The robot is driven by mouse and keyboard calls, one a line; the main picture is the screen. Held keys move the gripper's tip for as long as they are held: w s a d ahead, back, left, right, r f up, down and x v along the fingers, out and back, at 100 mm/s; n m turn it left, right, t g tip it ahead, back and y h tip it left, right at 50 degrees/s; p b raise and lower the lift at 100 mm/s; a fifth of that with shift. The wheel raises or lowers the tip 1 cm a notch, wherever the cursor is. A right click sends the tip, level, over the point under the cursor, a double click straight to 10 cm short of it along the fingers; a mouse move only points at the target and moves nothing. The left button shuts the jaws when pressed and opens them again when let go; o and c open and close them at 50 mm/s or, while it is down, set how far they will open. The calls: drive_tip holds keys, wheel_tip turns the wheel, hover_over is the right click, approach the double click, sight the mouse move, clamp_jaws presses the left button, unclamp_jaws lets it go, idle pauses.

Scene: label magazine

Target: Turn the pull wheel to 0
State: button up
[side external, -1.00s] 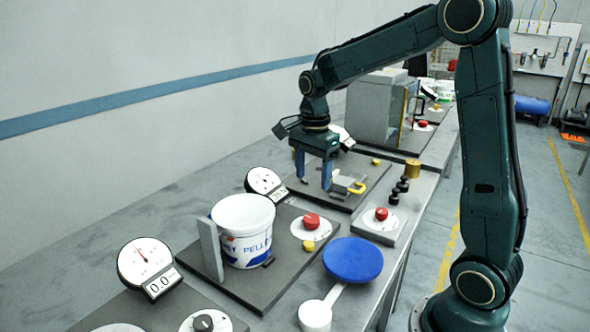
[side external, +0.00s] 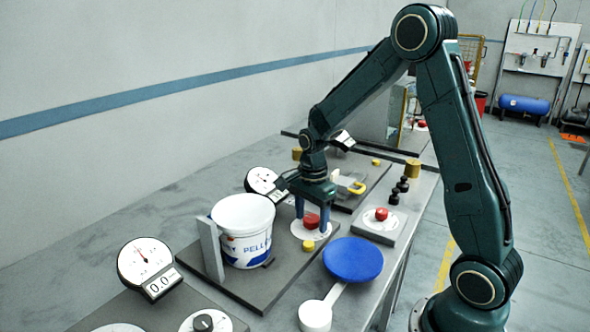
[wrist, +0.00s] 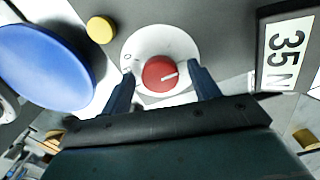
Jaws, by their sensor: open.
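The red wheel (side external: 311,221) sits on a round white dial (side external: 299,231) on the dark plate beside the bucket. In the wrist view, the red wheel (wrist: 159,73) bears a white pointer line aimed to the right. A 0 mark (wrist: 127,57) is on the left of the dial. My gripper (side external: 311,214) is open, pointing down over the wheel. In the wrist view its blue fingers stand on either side of the wheel, with gaps to it. A display (wrist: 286,50) at the right reads 35 N.
A white pellet bucket (side external: 243,245) stands left of the wheel, against a grey upright plate (side external: 210,250). A yellow button (side external: 308,246) and a blue disc (side external: 353,260) are close in front. Another red knob (side external: 381,214) is to the right. A gauge (side external: 262,181) stands behind.

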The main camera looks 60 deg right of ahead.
drive_tip(key=c, duration=1)
